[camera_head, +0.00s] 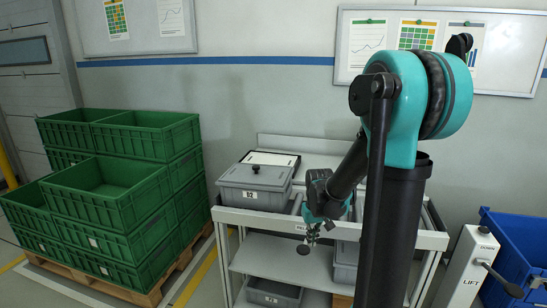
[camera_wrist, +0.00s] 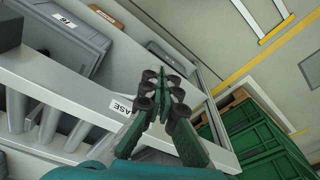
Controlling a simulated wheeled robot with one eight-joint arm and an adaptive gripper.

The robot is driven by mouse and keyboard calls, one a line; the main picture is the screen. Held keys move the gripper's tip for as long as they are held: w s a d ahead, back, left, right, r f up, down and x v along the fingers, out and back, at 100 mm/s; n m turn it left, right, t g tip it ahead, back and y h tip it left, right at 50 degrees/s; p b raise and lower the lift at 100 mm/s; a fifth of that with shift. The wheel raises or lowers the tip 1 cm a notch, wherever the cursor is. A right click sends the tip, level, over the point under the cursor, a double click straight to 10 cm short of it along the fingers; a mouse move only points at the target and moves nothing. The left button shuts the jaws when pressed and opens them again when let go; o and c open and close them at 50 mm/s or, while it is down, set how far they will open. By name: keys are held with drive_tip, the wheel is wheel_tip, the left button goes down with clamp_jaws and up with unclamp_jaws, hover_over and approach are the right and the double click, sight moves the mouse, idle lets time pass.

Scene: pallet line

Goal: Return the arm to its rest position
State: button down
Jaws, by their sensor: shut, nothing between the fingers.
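My gripper (camera_head: 303,247) hangs from my teal and black arm in front of the grey shelf cart (camera_head: 268,222) in the head view. In the wrist view my gripper (camera_wrist: 158,78) has its fingers together with nothing between them. It is beside the cart's front rail (camera_wrist: 75,88), near a label partly reading "ASE". I cannot tell whether the fingers touch the rail. A grey lidded bin marked 02 (camera_head: 254,185) stands on the cart's top. My upper arm hides part of the cart's right side.
Green crates (camera_head: 110,195) are stacked on a wooden pallet (camera_head: 150,298) at left. A blue bin (camera_head: 515,245) and a white lift post (camera_head: 468,265) stand at right. Grey bins (camera_head: 275,292) sit on the lower shelf. Whiteboards hang on the wall behind.

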drive_tip(key=s+d+m+t, duration=0.1)
drive_tip(key=s+d+t, duration=0.1)
drive_tip(key=s, duration=1.4)
drive_tip(key=shift+d+m+t, duration=0.25)
drive_tip(key=shift+m+t, duration=0.05)
drive_tip(key=shift+t, duration=0.2)
